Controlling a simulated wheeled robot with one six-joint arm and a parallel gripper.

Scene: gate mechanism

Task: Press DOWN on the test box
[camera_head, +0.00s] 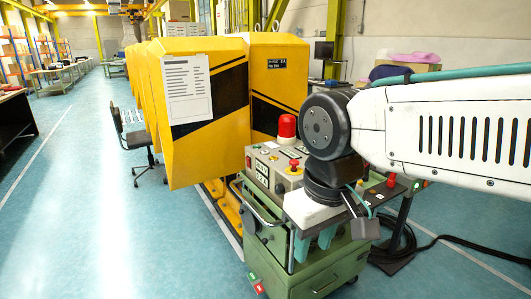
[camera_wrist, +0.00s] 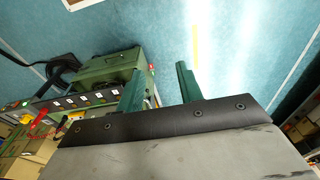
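The test box (camera_head: 270,165) is a light grey control box on top of a green cart (camera_head: 318,275), with a red lamp (camera_head: 287,127), a red knob (camera_head: 294,166) and dark panels with small pale labels on its front. I cannot read which control is DOWN. My gripper (camera_head: 316,242) is to the right of and nearer than the box, fingers pointing down at the cart's front. In the wrist view my gripper (camera_wrist: 160,86) shows two green fingers, apart, with nothing between them. A dark strip with several buttons (camera_wrist: 82,101) shows left of the fingers; I cannot tell if it is the box.
Yellow and black gate panels (camera_head: 205,110) stand behind the box. A dark chair (camera_head: 137,137) is at their left. The blue floor (camera_head: 90,220) is clear on the left. Black cables (camera_head: 440,240) lie on the floor at the right.

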